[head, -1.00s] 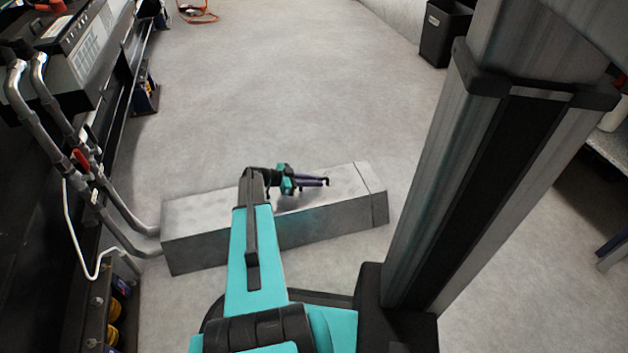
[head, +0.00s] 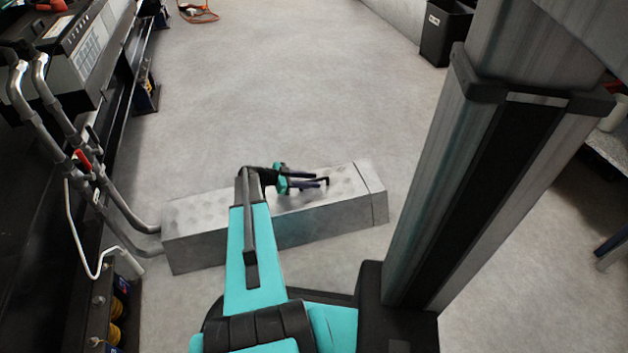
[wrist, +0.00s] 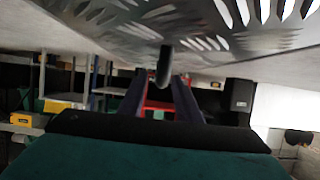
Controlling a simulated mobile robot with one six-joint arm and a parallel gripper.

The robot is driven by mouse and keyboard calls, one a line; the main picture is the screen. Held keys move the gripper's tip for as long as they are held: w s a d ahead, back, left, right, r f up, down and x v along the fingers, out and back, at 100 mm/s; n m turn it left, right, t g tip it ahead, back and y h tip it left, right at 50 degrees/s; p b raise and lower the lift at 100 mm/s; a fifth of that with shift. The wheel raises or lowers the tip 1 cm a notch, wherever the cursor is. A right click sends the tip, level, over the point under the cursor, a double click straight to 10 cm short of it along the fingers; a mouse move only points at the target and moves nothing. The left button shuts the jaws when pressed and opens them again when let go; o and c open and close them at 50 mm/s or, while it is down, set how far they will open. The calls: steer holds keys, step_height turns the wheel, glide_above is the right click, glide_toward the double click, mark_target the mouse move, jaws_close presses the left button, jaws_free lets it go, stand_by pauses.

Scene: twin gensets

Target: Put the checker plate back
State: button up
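The checker plate (head: 345,178) is grey metal with a raised tread pattern, and lies along the top of a long grey box-shaped duct (head: 280,238) on the floor. In the wrist view the patterned plate (wrist: 240,30) fills the top of the picture. My gripper (head: 310,182) is low over the plate's middle, its fingers apart. A small dark upright piece, seemingly a handle (wrist: 164,66), shows between the fingers in the wrist view, with no clear contact. My arm hides part of the plate and duct.
Pipes with a red-handled valve (head: 82,160) and a machine (head: 70,55) stand along the left. A dark bin (head: 443,32) is at the upper right, and an orange cable (head: 198,14) lies at the far end. The floor beyond the duct is clear.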

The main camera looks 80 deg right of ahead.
steer(key=p+v, duration=0.3)
steer(key=v, duration=0.7)
steer(key=shift+w+r, duration=0.1)
stand_by(0.5)
